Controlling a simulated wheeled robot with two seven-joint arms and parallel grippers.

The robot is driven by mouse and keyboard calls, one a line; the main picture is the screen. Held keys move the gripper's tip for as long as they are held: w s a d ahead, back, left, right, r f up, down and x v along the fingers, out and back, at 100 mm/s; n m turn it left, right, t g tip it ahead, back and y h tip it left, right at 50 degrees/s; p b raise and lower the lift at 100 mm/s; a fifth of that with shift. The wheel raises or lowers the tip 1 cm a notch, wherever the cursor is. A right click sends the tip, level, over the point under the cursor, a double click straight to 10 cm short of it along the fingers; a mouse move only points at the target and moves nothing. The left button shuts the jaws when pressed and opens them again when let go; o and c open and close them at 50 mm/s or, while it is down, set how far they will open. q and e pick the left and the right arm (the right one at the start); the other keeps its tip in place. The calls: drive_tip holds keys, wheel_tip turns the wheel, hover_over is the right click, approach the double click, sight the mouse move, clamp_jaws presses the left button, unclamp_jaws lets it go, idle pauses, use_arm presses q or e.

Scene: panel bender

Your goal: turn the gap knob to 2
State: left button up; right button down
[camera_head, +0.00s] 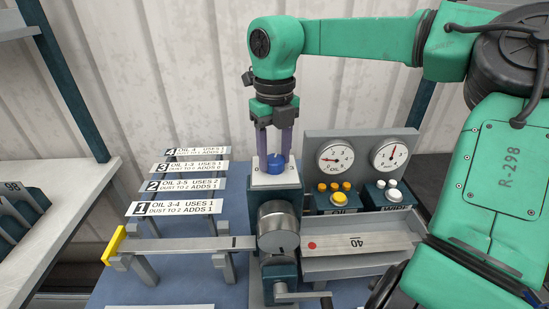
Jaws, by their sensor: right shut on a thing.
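The gap knob, a blue knob (272,165), sits on a white plate (262,180) on top of the dark machine post (262,203). My right gripper (273,160) points straight down from above, its fingers shut on the blue knob. The fingers and wrist hide part of the knob, and I cannot read which number it points to. My left gripper is not in view.
Two dials (337,158) stand behind yellow and white buttons (340,199) to the right. Numbered signs (177,207) stand at left. A round metal roller (278,228) and crank (302,296) are in front.

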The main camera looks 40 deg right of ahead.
sight(275, 158)
drive_tip(key=shift+m, duration=1.1)
drive_tip(key=shift+c, duration=1.5)
unclamp_jaws()
drive_tip(key=shift+b, duration=0.3)
wheel_tip(275, 158, up, 15)
drive_tip(key=p, duration=0.1)
drive_tip(key=shift+f, duration=0.2)
